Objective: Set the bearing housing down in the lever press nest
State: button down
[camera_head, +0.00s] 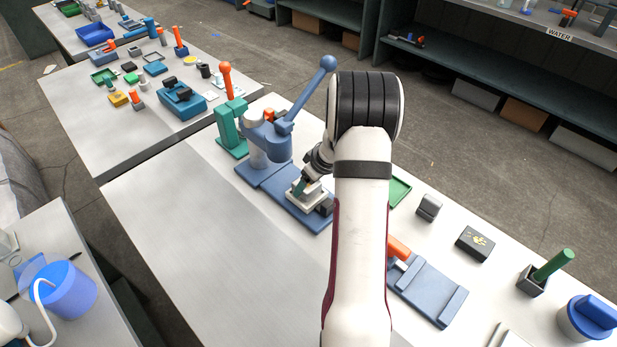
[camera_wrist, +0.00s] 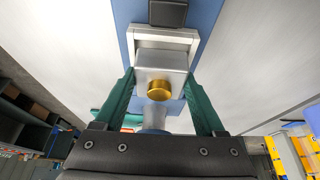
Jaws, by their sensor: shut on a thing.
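The bearing housing (camera_wrist: 177,64) is a light grey block with a round brass piece (camera_wrist: 158,90) in its face. My gripper (camera_wrist: 160,92) is shut on it, with one green finger on each side. The silver nest (camera_wrist: 165,36) shows just beyond the housing, on the blue press base. The housing covers part of the nest, and I cannot tell whether it touches the nest or is above it. In the head view the blue lever press (camera_head: 268,142) has its lever raised, and my gripper (camera_head: 303,188) is over the nest (camera_head: 318,198). The housing is mostly hidden there.
A dark block (camera_wrist: 168,13) lies beyond the nest on the base. A teal press (camera_head: 229,125) with an orange handle stands beside the blue one. A green tray (camera_head: 399,190) and a blue-grey fixture (camera_head: 428,290) lie to the right. The table's left part is clear.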

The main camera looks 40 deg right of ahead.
jog(key=shift+f, duration=0.15)
grip_release()
jog(key=v, duration=1.6)
jog(key=shift+w+f, duration=0.1)
